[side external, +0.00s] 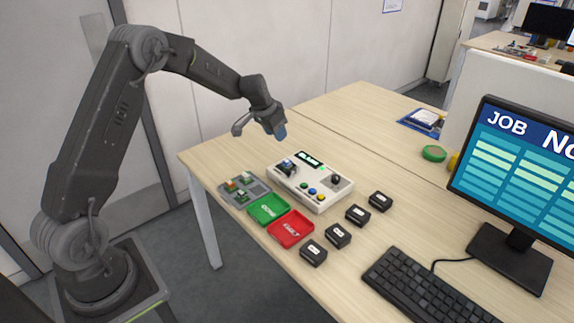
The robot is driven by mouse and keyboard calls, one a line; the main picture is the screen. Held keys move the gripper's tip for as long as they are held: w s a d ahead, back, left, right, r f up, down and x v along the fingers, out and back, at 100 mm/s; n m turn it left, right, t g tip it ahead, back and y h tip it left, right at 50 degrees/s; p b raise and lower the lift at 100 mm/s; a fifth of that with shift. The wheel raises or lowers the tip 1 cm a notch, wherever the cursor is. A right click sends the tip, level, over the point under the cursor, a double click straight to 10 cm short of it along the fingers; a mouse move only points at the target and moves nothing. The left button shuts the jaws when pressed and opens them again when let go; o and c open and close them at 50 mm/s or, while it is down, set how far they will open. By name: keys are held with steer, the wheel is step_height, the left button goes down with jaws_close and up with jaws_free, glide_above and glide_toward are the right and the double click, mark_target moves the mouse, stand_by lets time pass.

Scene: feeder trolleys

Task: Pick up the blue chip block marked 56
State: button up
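My gripper (272,127) hangs in the air above and behind the white test box, well clear of the table. A small blue piece (280,132) shows at its tip. I cannot tell whether this is a held block or part of the gripper, and no number is readable. A grey tray (253,185) at the left of the table holds small chip blocks with orange, green and white colours. On the white box (314,201), a dark socket (288,168) has some blue on it. Its marking is too small to read.
A green tray (268,208) and a red tray (291,229) lie in front of the white box. Several black blocks (338,236) stand to the right of these. A keyboard (425,288) and monitor (515,175) fill the right side.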

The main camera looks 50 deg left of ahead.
glide_above(287, 160)
steer(key=s, duration=0.2)
step_height(287, 160, down, 8)
steer(key=shift+w+d+r, duration=0.1)
steer(key=shift+w, duration=0.05)
steer(key=x, duration=0.5)
steer(key=shift+s, duration=0.3)
jaws_close()
